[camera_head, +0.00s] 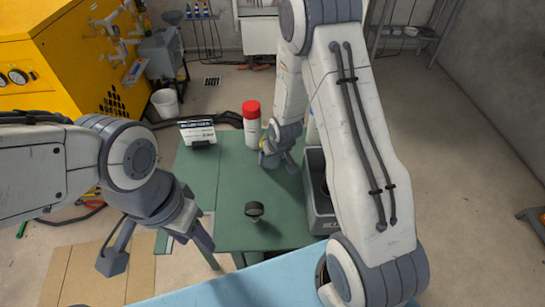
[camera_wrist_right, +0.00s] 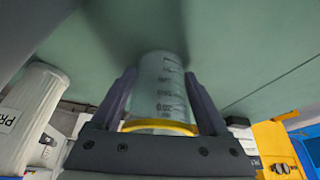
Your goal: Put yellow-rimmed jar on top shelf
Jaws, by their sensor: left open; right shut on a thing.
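The yellow-rimmed jar (camera_wrist_right: 162,95) is clear with dark graduation marks. In the right wrist view it sits between both fingers of my right gripper (camera_wrist_right: 160,100), which is shut on it, with its yellow rim toward the palm. Its far end is at or close to the green surface; I cannot tell if they touch. My left gripper (camera_head: 160,255) is open and empty, left of the table's front.
A red-capped white bottle (camera_head: 251,125) and a small sign (camera_head: 198,135) stand at the table's back. A metal shelf rack (camera_head: 405,35) stands at the back right. Floor on the right is clear.

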